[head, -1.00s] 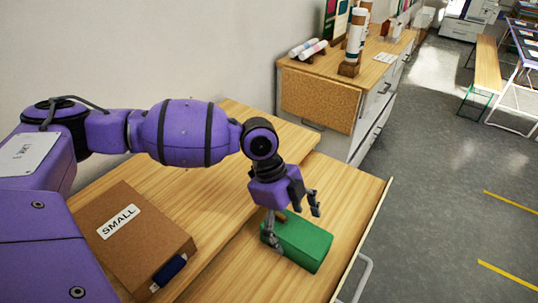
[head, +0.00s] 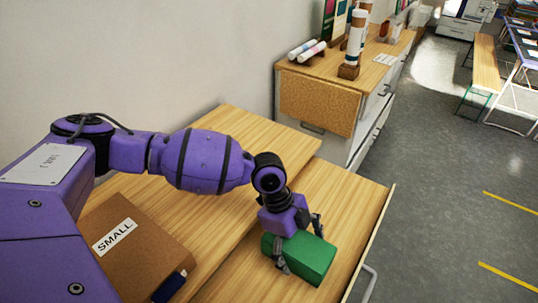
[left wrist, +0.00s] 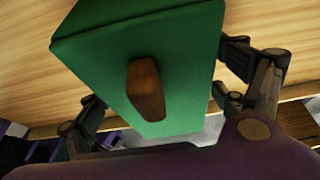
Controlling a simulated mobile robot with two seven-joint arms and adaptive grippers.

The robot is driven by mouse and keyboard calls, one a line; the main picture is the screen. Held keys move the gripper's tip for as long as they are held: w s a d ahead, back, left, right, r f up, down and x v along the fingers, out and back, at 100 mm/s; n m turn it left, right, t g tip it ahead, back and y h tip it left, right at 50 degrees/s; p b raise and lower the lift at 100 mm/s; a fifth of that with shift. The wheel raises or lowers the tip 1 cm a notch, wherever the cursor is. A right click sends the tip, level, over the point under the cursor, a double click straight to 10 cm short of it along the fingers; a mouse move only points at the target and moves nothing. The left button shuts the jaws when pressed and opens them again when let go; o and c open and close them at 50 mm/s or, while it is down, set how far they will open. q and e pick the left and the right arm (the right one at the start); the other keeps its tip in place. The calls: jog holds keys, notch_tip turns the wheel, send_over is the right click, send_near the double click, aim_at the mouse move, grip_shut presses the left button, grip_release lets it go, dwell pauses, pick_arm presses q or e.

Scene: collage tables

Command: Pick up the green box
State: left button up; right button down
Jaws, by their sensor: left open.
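The green box (head: 306,257) lies on the lower wooden surface in the head view. It fills the upper middle of the left wrist view (left wrist: 190,60), where a brown knob or handle (left wrist: 146,90) shows on its face. My left gripper (head: 298,246) is open, with one finger on each side of the box. In the left wrist view its fingers (left wrist: 160,105) flank the box; whether they touch it I cannot tell. My right gripper is in neither view.
A brown box labelled SMALL (head: 135,245) sits on the raised wooden top (head: 225,125) at left. A cabinet (head: 330,100) with rolled tubes stands behind. The grey floor (head: 450,200) at right is open.

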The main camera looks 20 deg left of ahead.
pick_arm(q)
jog(key=shift+c, duration=0.5)
jog(key=c, duration=1.1)
jog(key=shift+c, duration=0.4)
jog(key=shift+w+r, duration=0.1)
jog(key=shift+r, duration=0.05)
